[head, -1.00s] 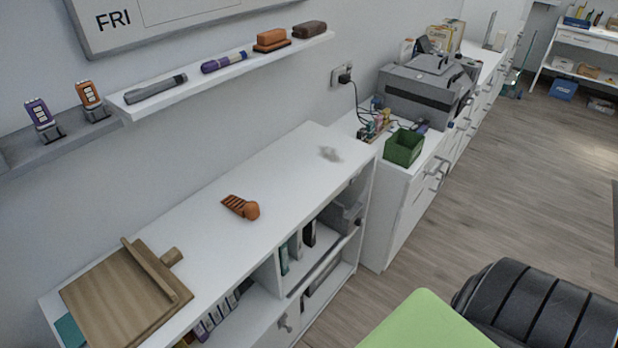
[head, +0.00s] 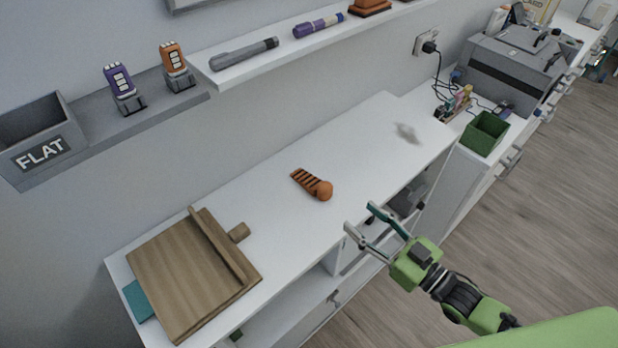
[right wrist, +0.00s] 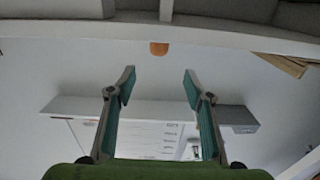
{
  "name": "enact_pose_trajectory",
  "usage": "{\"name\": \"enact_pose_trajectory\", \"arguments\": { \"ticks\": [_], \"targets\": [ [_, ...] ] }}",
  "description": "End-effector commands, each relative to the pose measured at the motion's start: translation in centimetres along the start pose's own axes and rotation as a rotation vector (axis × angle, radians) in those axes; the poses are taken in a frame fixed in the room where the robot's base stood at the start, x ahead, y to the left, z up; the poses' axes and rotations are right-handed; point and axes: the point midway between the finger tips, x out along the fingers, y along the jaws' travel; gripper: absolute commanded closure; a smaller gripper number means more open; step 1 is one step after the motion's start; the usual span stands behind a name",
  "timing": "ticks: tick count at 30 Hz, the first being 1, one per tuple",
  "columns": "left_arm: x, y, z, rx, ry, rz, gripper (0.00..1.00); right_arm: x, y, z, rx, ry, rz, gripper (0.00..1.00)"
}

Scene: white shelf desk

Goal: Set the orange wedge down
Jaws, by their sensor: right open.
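The orange wedge (head: 312,184) lies on the white desk top (head: 345,150), apart from any gripper. It has a ribbed, dark-striped body and a rounded orange end toward the front edge. My right gripper (head: 359,217) is open and empty, just in front of the desk's front edge and to the right of the wedge. In the right wrist view the open fingers (right wrist: 159,73) show with nothing between them. An orange patch (right wrist: 158,48), likely the wedge's rounded end, shows beyond the tips over the white edge. My left gripper is not in view.
A wooden board (head: 180,275) with a raised bar lies at the desk's left, over a teal item (head: 138,301). A grey smudge-like object (head: 407,133) lies at the right end. A wall shelf (head: 238,72) hangs above. A green bin (head: 484,134) stands farther right.

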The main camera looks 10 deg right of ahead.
Motion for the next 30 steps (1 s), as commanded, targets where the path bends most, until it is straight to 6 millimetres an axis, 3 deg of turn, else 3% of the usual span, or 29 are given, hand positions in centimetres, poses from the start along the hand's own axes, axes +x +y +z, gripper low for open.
{"name": "enact_pose_trajectory", "arguments": {
  "ticks": [4,12,20,30],
  "targets": [
    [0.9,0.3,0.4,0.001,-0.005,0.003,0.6,1.6,0.2,0.6,-0.001,-0.002,0.005,0.53],
    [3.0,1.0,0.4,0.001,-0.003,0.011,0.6,6.8,0.3,0.7,-0.002,-0.003,0.007,0.53],
    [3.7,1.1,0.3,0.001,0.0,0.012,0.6,8.9,0.3,0.6,-0.002,-0.007,0.008,0.53],
    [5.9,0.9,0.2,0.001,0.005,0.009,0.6,13.4,0.2,0.7,-0.003,-0.007,0.007,0.53]
  ]
}}
